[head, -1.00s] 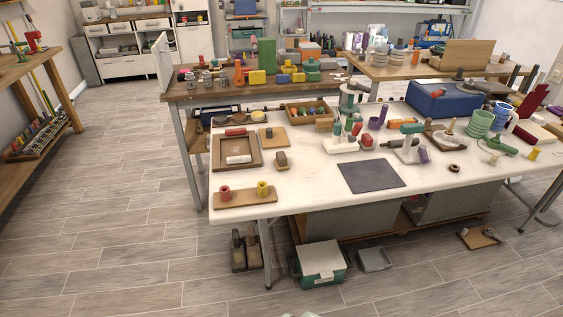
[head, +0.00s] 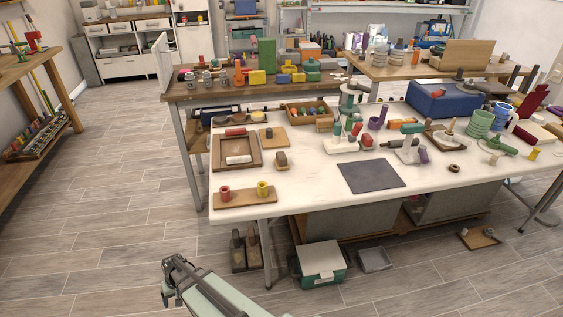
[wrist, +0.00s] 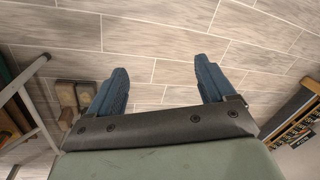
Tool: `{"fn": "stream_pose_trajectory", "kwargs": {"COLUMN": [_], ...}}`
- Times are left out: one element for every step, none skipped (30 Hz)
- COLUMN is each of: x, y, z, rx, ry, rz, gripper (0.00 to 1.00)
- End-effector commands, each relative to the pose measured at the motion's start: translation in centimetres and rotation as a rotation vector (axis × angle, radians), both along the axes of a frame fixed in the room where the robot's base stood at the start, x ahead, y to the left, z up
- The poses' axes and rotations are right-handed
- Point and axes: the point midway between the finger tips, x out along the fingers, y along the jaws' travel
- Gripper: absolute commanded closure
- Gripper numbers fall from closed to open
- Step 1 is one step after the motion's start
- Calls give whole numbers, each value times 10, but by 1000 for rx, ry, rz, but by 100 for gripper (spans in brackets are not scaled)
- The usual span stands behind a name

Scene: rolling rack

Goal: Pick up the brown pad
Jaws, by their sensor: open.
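No single thing in view is plainly the brown pad. Candidates on the white table (head: 310,190) are a small brown block (head: 281,160) right of a wooden tray, and a flat tan square pad (head: 273,138) with a small thing on it. My gripper (head: 170,282) is low at the bottom of the head view, in front of the table's left end and apart from everything on it. In the wrist view my gripper (wrist: 160,85) is open, with two dark blue fingers wide apart and only floor between them.
The wooden tray (head: 215,162) holds rollers. A plank (head: 245,200) with red and yellow cups lies along the front left edge. A dark grey mat (head: 371,177) lies in the middle. Brown blocks (head: 245,252) and a green box (head: 322,262) stand on the floor.

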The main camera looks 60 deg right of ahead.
Motion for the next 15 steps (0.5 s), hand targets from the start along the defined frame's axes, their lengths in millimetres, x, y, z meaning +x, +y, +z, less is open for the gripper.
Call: {"fn": "stream_pose_trajectory", "kwargs": {"x": [28, 42, 60, 72, 86, 102, 115, 127, 143, 155, 166, 182, 192, 203, 216], "y": [-13, -19, -29, -36, -43, -54, -62, -70, -81, -90, -99, -110, -120, -129, -142], "z": [10, 17, 27, 34, 43, 54, 63, 72, 84, 95, 105, 119, 130, 141, 157], "rx": [0, 1, 2, 3, 4, 5, 5, 6, 7, 6, 6, 7, 7, 7, 7], "ry": [-47, -72, -109, -135, -163, -198, -224, -251, -286, -314, -339, -376, -402, -428, -464], "rz": [-29, -46, -70, -87, -104, -128, -144, -162, -186, -202, -219, -241, -258, -275, -297], "gripper": [17, 17, 17, 17, 17, 17, 17, 17, 17, 17, 17, 17, 17, 17, 17]}}
